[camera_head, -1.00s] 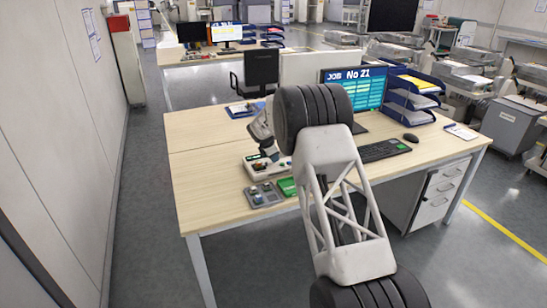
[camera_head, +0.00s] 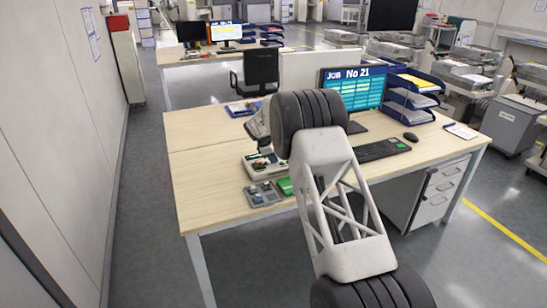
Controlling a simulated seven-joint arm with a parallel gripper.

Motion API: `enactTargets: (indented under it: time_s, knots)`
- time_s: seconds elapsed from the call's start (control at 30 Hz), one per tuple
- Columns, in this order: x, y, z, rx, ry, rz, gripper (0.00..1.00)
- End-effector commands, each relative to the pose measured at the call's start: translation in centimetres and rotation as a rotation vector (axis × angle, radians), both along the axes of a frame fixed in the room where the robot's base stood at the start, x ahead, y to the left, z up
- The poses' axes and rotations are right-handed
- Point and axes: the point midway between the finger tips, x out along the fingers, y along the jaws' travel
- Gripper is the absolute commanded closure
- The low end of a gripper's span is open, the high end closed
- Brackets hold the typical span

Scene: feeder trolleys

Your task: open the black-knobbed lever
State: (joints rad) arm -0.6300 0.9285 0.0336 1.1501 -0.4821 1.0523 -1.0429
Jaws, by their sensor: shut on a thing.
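A small white device (camera_head: 251,171) with dark, red and green parts on top stands near the front left of the wooden desk. My gripper (camera_head: 265,150) is just above and behind the device, partly hidden by my own dark arm link. It is shut on what appears to be the black-knobbed lever; the lever itself is too small and covered to make out clearly. The angle of the lever cannot be told.
A grey tray (camera_head: 252,198) with small parts and a green item (camera_head: 286,186) lie in front of the device. A monitor (camera_head: 365,87), keyboard (camera_head: 382,149), mouse (camera_head: 410,136) and blue letter trays (camera_head: 411,113) stand to the right. The desk's left part (camera_head: 195,160) is clear.

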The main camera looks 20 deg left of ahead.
Motion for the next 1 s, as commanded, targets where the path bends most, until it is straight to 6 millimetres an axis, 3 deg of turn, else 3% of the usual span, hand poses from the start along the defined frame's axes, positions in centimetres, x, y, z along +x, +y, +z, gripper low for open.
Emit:
enactTargets:
  time_s: [0.6, 1.0]
  knots:
    - [-2.0, 0.0, 0.1, 0.001, 0.0, -0.574, 1.0]
    - [-2.8, 0.3, 0.1, 0.001, -0.001, -0.797, 1.0]
